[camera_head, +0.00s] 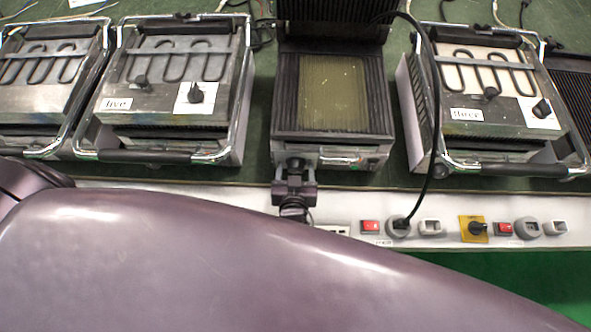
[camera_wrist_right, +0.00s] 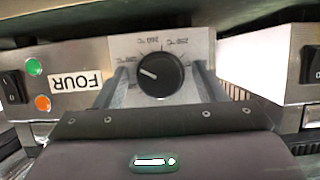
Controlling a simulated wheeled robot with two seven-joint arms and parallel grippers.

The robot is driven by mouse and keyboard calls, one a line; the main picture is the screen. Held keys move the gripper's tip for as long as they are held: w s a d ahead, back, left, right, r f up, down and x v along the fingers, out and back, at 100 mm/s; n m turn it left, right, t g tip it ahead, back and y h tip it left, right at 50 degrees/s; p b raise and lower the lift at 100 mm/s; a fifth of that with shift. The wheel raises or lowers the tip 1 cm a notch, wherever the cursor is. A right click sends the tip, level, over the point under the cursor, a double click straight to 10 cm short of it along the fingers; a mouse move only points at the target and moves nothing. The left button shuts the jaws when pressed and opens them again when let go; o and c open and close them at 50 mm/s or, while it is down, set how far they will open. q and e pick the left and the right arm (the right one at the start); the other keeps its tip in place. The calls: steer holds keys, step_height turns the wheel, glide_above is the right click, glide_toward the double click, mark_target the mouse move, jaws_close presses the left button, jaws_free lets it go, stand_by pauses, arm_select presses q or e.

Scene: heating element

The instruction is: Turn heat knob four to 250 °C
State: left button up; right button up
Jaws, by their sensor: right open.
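Heat knob four (camera_wrist_right: 160,75) is a round black dial with a white pointer line, on a silver panel with °C markings around it. In the right wrist view its pointer aims to the left and slightly up. A white "FOUR" label (camera_wrist_right: 76,81) is left of it. My right gripper (camera_wrist_right: 162,78) is open, with one finger on each side of the knob; I cannot tell whether they touch it. In the head view my right gripper (camera_head: 294,168) is at the front of the middle grill (camera_head: 375,105), whose lid is up. My left gripper is not in view.
Grills labelled five (camera_head: 117,104) and three (camera_head: 467,114) stand on either side with chrome handles. A power strip (camera_head: 345,208) with red switches and a yellow-backed knob (camera_head: 474,229) runs along the front. A black cable (camera_head: 437,120) crosses between the middle and right grills.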

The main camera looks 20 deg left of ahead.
steer(key=c, duration=1)
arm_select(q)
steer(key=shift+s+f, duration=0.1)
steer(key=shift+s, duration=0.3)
arm_select(e)
steer(key=shift+o, duration=0.2)
steer(key=m, duration=0.1)
steer(key=m+y+b, duration=0.1)
steer(key=shift+d+f+m+y, duration=0.1)
steer(key=shift+f+m+y, duration=0.05)
steer(key=shift+m+y, duration=0.15)
steer(key=shift+m+g+y+b, duration=0.3)
steer(key=shift+m+y+b, duration=0.25)
steer(key=shift+m+y, duration=0.5)
steer(key=m+y+b, duration=0.2)
steer(key=m, duration=0.2)
steer(key=shift+d+f, duration=0.1)
steer(key=shift+f, duration=0.05)
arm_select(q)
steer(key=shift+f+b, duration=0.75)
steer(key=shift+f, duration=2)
arm_select(e)
steer(key=shift+w+m+t+y, duration=0.1)
steer(key=shift+m+t+y, duration=0.5)
steer(key=shift+m, duration=0.95)
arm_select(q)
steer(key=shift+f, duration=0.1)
